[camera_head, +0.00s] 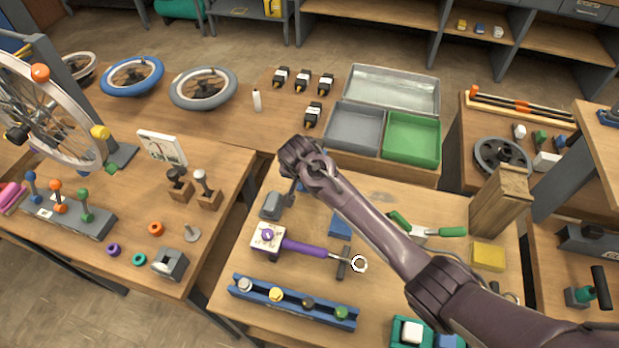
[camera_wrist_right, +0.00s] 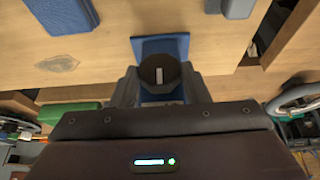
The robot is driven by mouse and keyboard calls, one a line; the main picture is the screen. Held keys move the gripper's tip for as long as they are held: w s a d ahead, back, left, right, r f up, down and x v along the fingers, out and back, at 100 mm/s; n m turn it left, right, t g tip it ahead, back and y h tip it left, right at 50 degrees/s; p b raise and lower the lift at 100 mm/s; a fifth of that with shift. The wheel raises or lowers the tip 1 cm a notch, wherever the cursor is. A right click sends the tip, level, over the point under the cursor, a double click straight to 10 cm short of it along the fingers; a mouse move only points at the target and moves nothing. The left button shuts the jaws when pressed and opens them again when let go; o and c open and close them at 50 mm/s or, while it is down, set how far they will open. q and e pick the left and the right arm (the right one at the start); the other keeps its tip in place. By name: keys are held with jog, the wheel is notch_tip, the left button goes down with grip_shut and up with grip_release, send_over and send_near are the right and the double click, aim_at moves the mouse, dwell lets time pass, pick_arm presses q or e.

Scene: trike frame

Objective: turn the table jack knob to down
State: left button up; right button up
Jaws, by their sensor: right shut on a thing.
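In the right wrist view, a dark, many-sided knob (camera_wrist_right: 160,72) with a white pointer line sits over a blue base plate (camera_wrist_right: 160,46). The line stands upright in that picture. My right gripper (camera_wrist_right: 161,88) is shut on the knob, one finger on each side of it. In the head view, my right arm comes in from the right and the right gripper (camera_head: 292,188) points down at the bench. My left gripper is not in view.
A grey block (camera_head: 272,205) stands left of the right gripper. A purple-handled tool (camera_head: 305,247) and a blue rail with coloured knobs (camera_head: 293,302) lie nearer. A green-handled tool (camera_head: 452,232) lies right of the forearm. Grey and green trays (camera_head: 411,138) stand behind.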

jog(key=shift+w+a+f+n+g+h+b, duration=0.15)
jog(key=shift+g+h+b, duration=0.1)
jog(key=shift+h, duration=0.3)
jog(key=shift+a+r+n+g+h+b, duration=0.15)
jog(key=shift+h+b, duration=0.1)
jog(key=shift+h, duration=0.3)
jog(key=shift+a+f+g+h+b, duration=0.15)
jog(key=shift+g+h+b, duration=0.15)
jog(key=shift+h+b, duration=1)
jog(key=o, duration=0.9)
jog(key=shift+o, duration=0.2)
jog(key=b+v, duration=0.1)
jog(key=v, duration=0.7)
